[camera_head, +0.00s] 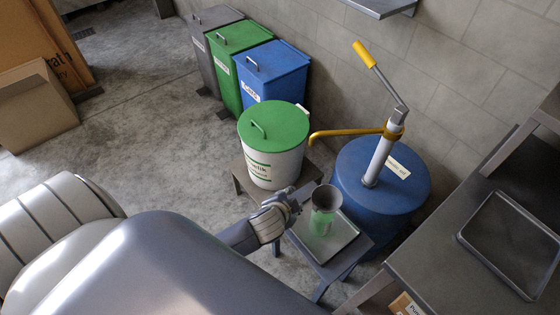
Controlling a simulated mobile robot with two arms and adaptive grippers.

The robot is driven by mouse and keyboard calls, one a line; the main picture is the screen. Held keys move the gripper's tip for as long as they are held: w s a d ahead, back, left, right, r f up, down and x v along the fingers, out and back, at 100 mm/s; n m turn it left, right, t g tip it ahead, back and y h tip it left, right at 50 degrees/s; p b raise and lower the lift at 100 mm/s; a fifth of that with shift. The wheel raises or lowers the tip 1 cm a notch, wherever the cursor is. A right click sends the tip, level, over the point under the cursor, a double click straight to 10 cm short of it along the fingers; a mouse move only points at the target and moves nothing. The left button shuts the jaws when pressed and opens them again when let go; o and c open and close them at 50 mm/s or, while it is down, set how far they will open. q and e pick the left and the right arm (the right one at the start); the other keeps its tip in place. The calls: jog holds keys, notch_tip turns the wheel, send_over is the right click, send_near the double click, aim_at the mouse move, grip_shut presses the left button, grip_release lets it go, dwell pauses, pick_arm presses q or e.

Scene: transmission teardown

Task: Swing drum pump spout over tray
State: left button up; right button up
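A blue drum (352,190) stands right of centre with a pale pump column rising from its lid. The pump's yellow spout (345,134) points left, its bent tip near the green-lidded bucket. The pump lever has a yellow grip (364,53) and is raised. A small grey tray (342,245) lies on a low stand in front of the drum. A container (323,222) with a dark open top and green body is over or on the tray. My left gripper (304,199) is beside its left side; its finger opening and any grasp are unclear. My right gripper is out of view.
A white bucket with a green lid (273,128) stands on a low stool. Grey, green and blue bins (272,68) line the wall. A bench at right carries a dark tray (512,242). Cardboard boxes (35,105) are at left; the floor between is clear.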

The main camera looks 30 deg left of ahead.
pick_arm(q)
jog(key=s+f+g+p, duration=0.1)
jog(key=s+f, duration=0.3)
jog(key=f, duration=0.5)
jog(key=shift+s+a+f+n+g, duration=0.2)
jog(key=shift+a+f+n+g, duration=0.1)
jog(key=shift+a+n+g, duration=0.15)
jog(key=shift+c, duration=0.6)
